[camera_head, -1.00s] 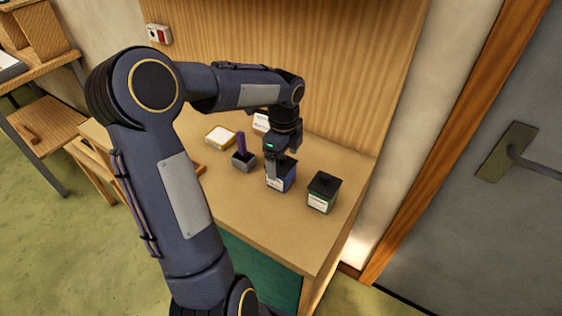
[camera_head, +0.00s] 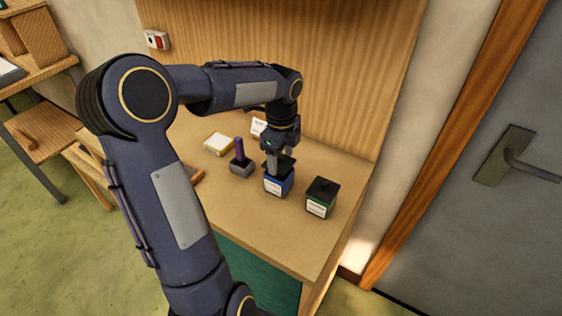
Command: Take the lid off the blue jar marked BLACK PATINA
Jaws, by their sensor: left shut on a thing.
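The blue jar (camera_head: 277,187) with a white label stands on the wooden bench top; the label's words are too small to read. My left gripper (camera_head: 278,164) points down over it and is shut on the jar's dark lid (camera_head: 288,163). The lid appears slightly above the jar's body, with more blue showing below it; the gripper hides part of the lid and the jar's opening. My right gripper is not in view.
A green jar (camera_head: 321,200) with a dark lid stands close to the right. A grey block with a purple handle (camera_head: 240,164) stands to the left, with a yellow-edged white pad (camera_head: 217,143) beyond. A white card (camera_head: 258,127) is behind. The bench's front right is clear.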

